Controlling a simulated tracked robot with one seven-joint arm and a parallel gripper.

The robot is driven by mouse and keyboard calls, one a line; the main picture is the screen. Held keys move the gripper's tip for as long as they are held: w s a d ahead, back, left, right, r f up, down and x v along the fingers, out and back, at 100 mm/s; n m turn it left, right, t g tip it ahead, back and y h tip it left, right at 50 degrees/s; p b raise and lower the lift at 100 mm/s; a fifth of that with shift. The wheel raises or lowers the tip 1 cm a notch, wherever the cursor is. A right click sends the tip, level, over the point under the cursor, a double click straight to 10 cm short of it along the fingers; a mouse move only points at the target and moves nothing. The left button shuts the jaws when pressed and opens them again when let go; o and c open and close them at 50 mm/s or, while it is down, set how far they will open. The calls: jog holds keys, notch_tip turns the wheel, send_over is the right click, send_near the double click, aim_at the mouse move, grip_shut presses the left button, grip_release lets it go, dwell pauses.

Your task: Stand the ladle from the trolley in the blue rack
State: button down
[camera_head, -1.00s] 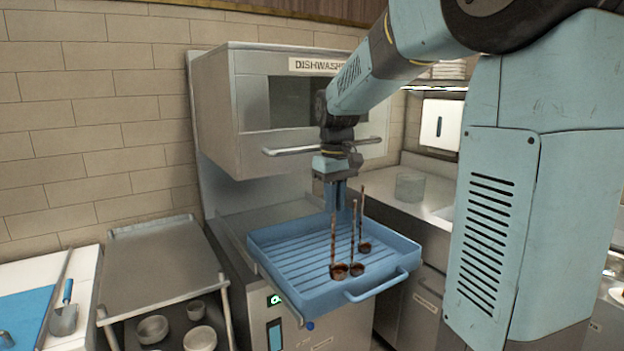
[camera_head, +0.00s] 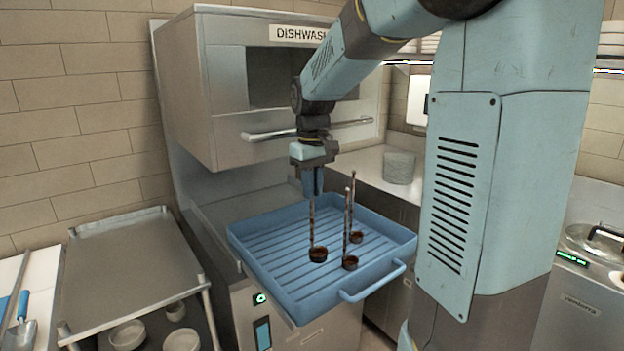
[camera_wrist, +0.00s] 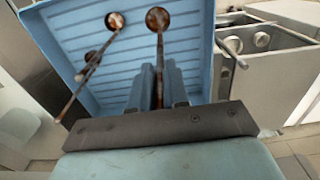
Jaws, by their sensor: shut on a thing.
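My gripper (camera_head: 312,193) is shut on the upper handle of a ladle with a brown, mottled handle and a dark round bowl (camera_head: 318,255). The handle hangs nearly upright. The bowl is over the ribbed floor of the blue rack (camera_head: 262,251); I cannot tell whether it touches. Two similar ladles stand nearly upright in the rack to its right, a front one (camera_head: 350,263) and a back one (camera_head: 356,237). In the wrist view the held ladle (camera_wrist: 158,40) runs between the fingers, with the other two to its left. The steel trolley (camera_head: 130,265) has a bare top.
The dishwasher (camera_head: 185,100) with its bar handle (camera_head: 270,135) is close behind my gripper. Several bowls (camera_head: 128,334) sit on the trolley's lower shelf. A grey round container (camera_head: 399,167) stands on the counter at the right. The rack's left part is clear.

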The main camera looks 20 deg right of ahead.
jog(key=shift+f, duration=3.9)
jog(key=shift+s+f, duration=0.1)
jog(key=shift+f, duration=0.15)
jog(key=shift+c, duration=2.4)
grip_release()
jog(key=shift+r, duration=0.1)
jog(key=shift+r, duration=3.45)
